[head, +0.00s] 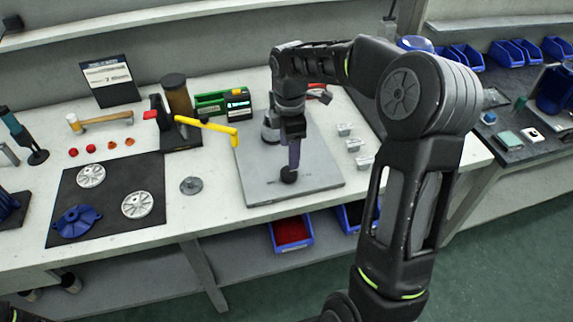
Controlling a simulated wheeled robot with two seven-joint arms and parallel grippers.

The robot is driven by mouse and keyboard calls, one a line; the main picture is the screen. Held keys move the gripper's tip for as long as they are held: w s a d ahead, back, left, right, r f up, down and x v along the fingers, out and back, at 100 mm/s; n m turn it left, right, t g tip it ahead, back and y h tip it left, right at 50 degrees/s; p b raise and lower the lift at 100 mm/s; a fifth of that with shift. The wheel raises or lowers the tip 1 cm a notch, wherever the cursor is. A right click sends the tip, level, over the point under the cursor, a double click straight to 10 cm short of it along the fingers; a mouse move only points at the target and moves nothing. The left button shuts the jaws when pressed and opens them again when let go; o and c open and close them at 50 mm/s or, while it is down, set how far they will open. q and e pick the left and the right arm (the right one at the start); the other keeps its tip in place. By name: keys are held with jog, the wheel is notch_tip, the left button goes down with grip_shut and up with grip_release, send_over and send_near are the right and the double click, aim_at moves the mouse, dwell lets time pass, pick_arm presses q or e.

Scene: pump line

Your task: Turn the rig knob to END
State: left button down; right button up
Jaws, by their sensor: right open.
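A small round black knob (289,175) sits on the light grey rig plate (255,190) on the bench. I cannot read any END mark or which way the knob points. My right gripper (293,163) hangs pointing down, just above or at the knob. Its jaws are open, seen edge-on, and I cannot tell whether they are around the knob or touching it. A grey cylindrical part (270,130) stands on the plate behind the gripper, partly hidden by my arm. My left gripper is not in view.
A green box with a display (238,103) stands behind. Small pale blocks (353,145) lie on the right. A dark mat (108,200) with discs and a blue flange lies left.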

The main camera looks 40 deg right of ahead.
aim_at(289, 172)
jog(key=shift+w+f, duration=0.1)
jog(key=shift+f, duration=0.2)
notch_tip(289, 172, down, 7)
jog(key=shift+f+p, duration=0.2)
jog(key=shift+p, duration=0.3)
jog(key=shift+c, duration=0.3)
jog(key=c, duration=1.3)
